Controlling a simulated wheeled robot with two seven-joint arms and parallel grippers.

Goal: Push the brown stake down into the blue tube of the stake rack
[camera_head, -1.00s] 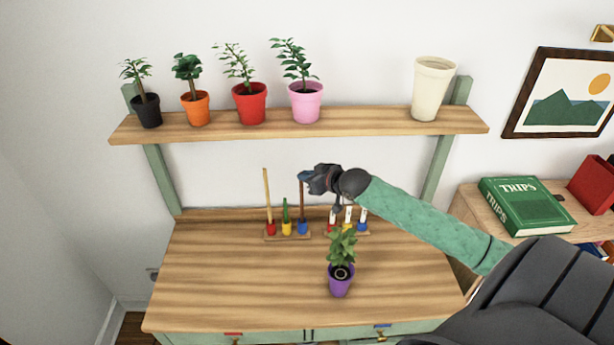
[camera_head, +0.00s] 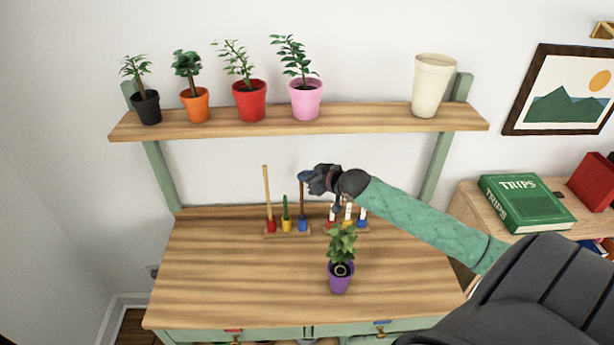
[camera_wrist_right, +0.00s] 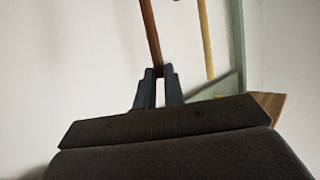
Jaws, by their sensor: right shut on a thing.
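The brown stake (camera_head: 302,205) stands nearly upright over the blue tube (camera_head: 302,225) of the stake rack (camera_head: 270,234). Its lower end meets the tube; how deep it sits I cannot tell. My right gripper (camera_head: 306,177) is shut on the brown stake near its top, well above the tube. In the right wrist view, the brown stake (camera_wrist_right: 150,32) runs up from between the two fingertips (camera_wrist_right: 159,75). The same rack holds a tan stake (camera_head: 266,190) in the red tube (camera_head: 271,226) and a short green stake (camera_head: 286,207) in the yellow tube (camera_head: 286,226). My left gripper is not in view.
A purple pot (camera_head: 340,281) with a plant stands on the table (camera_head: 230,285) in front of the racks. A second rack with white labels (camera_head: 348,211) is partly behind my right arm. A shelf (camera_head: 370,121) with potted plants and a cream pot (camera_head: 432,85) is above. The table's left front is clear.

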